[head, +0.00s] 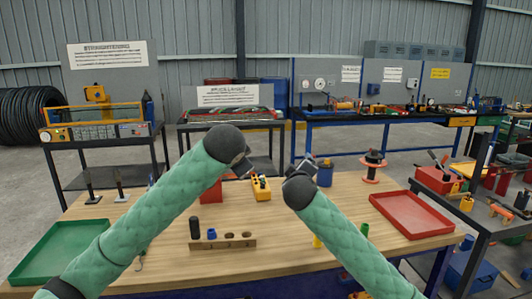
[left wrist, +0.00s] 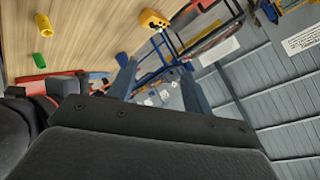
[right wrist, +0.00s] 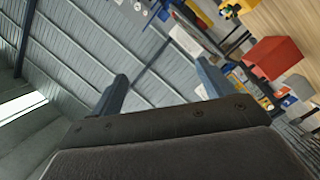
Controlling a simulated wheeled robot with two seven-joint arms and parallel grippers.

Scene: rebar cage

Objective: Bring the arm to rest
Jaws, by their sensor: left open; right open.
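My left arm's green sleeve reaches in from the lower left in the head view, and its gripper (head: 245,167) hangs over the middle of the wooden table (head: 290,262). In the left wrist view the left gripper (left wrist: 158,84) has its two fingers apart with nothing between them. My right arm comes from the lower right, and its gripper (head: 307,163) is raised close to the left one, pointing away from me. In the right wrist view the right gripper (right wrist: 162,84) is also open and empty. Both grippers appear clear of the tabletop.
A green tray (head: 58,252) is at the table's left and a red tray (head: 412,214) at its right. Between them are a holed wooden block (head: 235,243), a yellow device (head: 261,189), a red box (head: 211,193), a blue cup (head: 325,177) and a spool (head: 372,166).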

